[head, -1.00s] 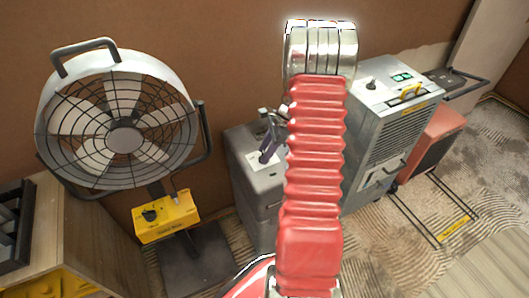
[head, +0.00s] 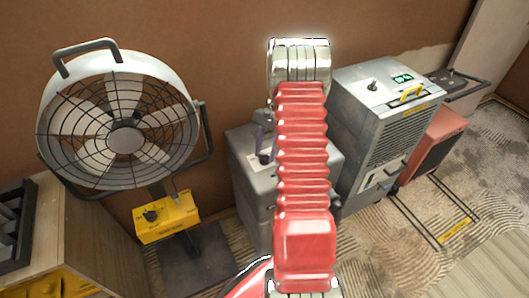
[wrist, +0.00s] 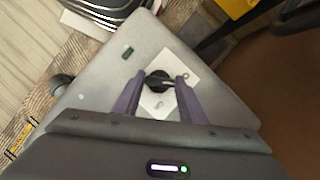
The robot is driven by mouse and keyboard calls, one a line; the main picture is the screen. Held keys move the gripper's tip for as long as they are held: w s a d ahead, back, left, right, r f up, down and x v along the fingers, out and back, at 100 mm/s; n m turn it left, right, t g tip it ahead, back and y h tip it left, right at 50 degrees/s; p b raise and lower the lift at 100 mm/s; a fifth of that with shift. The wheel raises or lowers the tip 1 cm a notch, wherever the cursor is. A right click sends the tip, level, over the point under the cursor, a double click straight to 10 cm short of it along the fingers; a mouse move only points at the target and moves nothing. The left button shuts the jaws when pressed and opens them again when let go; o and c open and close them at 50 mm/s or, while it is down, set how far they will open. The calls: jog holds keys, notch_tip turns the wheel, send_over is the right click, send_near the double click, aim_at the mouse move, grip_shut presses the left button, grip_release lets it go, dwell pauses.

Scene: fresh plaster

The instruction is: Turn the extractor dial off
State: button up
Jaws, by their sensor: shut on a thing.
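The extractor is a grey box (head: 247,180) by the wall, partly hidden behind my red arm in the head view. It also shows in the wrist view (wrist: 95,80). A black dial (wrist: 158,82) sits on a white label (wrist: 157,105) on its top face. The dial's lever points right in the wrist view, towards a small mark on the label. My gripper (wrist: 160,79) has purple fingers on either side of the dial and is shut on it. In the head view only a purple finger (head: 260,138) shows, beside my arm.
A large fan (head: 124,138) with a yellow control box (head: 166,217) stands left. A grey machine (head: 385,125) with a knob and green display stands right, a red unit (head: 440,145) beyond it. A wooden cabinet (head: 85,230) is at the lower left. The brown wall is close behind.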

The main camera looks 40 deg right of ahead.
jog(key=shift+w+d+r+n+g+h, duration=0.1)
jog(key=shift+w+n+g+h, duration=0.1)
jog(key=shift+n, duration=0.35)
jog(key=shift+w+d+n+g+h, duration=0.1)
jog(key=shift+w+n, duration=0.05)
jog(key=shift+n, duration=0.4)
jog(key=shift+a, duration=0.1)
jog(key=o, duration=0.7)
jog(key=shift+c, duration=0.2)
jog(key=o, duration=0.4)
jog(key=shift+s, duration=0.1)
jog(key=v, duration=1.3)
jog(key=shift+r, duration=0.2)
jog(key=shift+w, duration=0.25)
